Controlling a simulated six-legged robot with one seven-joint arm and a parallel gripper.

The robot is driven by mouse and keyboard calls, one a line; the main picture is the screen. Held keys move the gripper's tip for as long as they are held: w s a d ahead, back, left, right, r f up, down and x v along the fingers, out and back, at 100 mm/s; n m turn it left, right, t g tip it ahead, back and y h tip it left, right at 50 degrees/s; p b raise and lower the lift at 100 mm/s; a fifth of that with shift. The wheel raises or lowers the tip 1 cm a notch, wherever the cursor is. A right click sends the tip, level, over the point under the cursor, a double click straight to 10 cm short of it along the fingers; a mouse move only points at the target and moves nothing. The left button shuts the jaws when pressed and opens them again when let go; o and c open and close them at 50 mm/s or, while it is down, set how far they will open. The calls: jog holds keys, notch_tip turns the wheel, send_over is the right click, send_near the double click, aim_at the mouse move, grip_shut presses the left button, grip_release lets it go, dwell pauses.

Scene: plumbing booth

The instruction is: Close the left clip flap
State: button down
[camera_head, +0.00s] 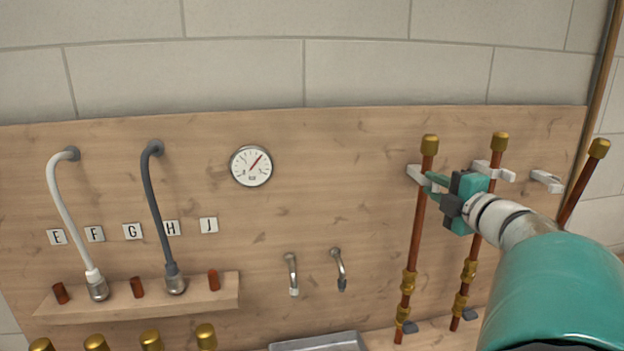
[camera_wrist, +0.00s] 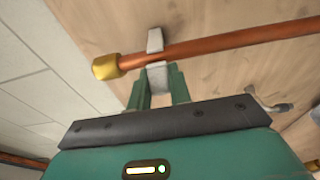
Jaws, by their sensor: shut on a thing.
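The left clip (camera_head: 413,173) is a pale grey holder on the wooden board, at the left copper pipe (camera_head: 417,225) just below its brass cap. In the wrist view the pipe (camera_wrist: 220,48) crosses in front of the clip (camera_wrist: 155,40), which shows on the far side of it. The clip flap (camera_wrist: 157,78) sticks out on the near side, between the teal fingers of my gripper (camera_wrist: 157,85). My gripper (camera_head: 432,184) is shut on this flap, beside the pipe. From the head view the fingers and wrist hide part of the clip, and the flap's exact angle is unclear.
A second pipe (camera_head: 466,270) with its clip (camera_head: 494,171) stands right behind my wrist. An empty clip (camera_head: 546,180) and a leaning pipe (camera_head: 582,185) are further right. A gauge (camera_head: 251,166) and two hooked spouts (camera_head: 338,268) are left, with bare board between.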

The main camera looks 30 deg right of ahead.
jog(key=shift+d+f+n+y, duration=0.1)
jog(key=shift+d+n+y, duration=0.15)
jog(key=shift+n+y, duration=0.5)
jog(key=shift+d+f+n+y, duration=0.1)
jog(key=shift+d+n+y, duration=0.2)
jog(key=shift+y, duration=0.85)
jog(key=shift+a+n, duration=0.1)
jog(key=shift+n, duration=0.15)
jog(key=c, duration=1.3)
grip_release()
jog(key=shift+r, duration=0.1)
jog(key=s, duration=0.9)
jog(key=s+d, duration=0.1)
jog(key=s, duration=0.3)
jog(key=shift+s+d, duration=0.1)
jog(key=shift+s, duration=0.2)
